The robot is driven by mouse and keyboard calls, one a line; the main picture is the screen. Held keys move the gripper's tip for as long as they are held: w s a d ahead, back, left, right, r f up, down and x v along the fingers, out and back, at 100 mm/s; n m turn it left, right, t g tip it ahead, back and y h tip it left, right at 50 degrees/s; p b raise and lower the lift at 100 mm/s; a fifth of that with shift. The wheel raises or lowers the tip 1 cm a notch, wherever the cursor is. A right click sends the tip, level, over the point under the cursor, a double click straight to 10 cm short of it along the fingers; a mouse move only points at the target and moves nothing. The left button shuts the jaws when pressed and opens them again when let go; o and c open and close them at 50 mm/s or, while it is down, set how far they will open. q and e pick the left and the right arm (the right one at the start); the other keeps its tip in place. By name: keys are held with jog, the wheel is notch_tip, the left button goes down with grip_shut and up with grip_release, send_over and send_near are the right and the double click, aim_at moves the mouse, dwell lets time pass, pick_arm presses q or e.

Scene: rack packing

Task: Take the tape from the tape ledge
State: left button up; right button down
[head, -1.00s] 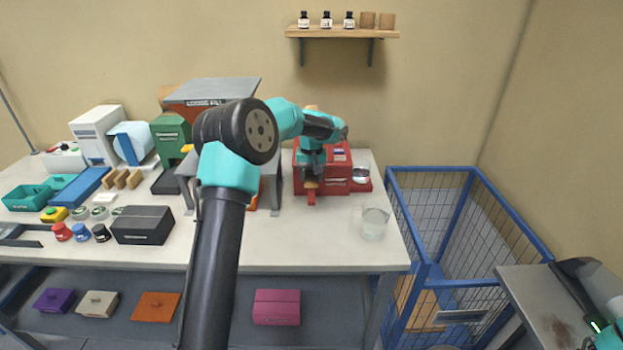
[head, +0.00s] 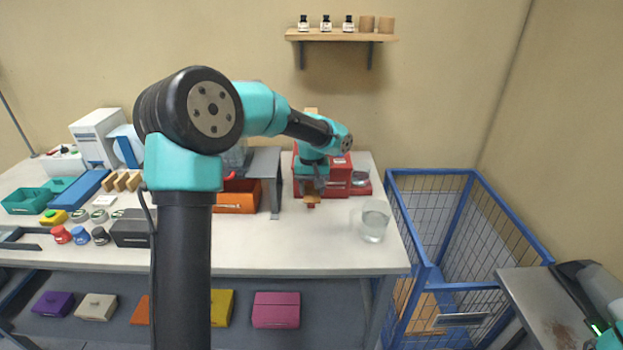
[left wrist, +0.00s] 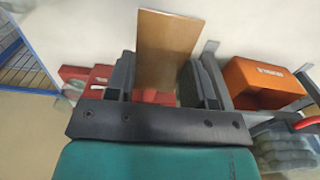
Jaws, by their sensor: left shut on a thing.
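My left gripper (head: 311,190) is at the front of the red unit (head: 338,178) at the back right of the bench. It is shut on a flat brown piece, which shows upright between the fingers in the left wrist view (left wrist: 165,48). It may be the tape seen edge-on; I cannot tell its full shape. The red unit shows behind the fingers in the left wrist view. I cannot make out a tape ledge clearly.
A glass beaker (head: 374,222) stands right of the gripper near the bench edge. An orange bin (head: 238,196) sits under a grey stand (head: 265,160) to the left. A blue wire cage (head: 470,240) stands right of the bench. The bench front between them is clear.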

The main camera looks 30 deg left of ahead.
pick_arm(q)
jog(key=s+d, duration=0.2)
jog(key=s, duration=0.2)
jog(key=shift+s+d+r, duration=0.2)
jog(key=shift+s+d, duration=0.1)
jog(key=shift+d, duration=0.1)
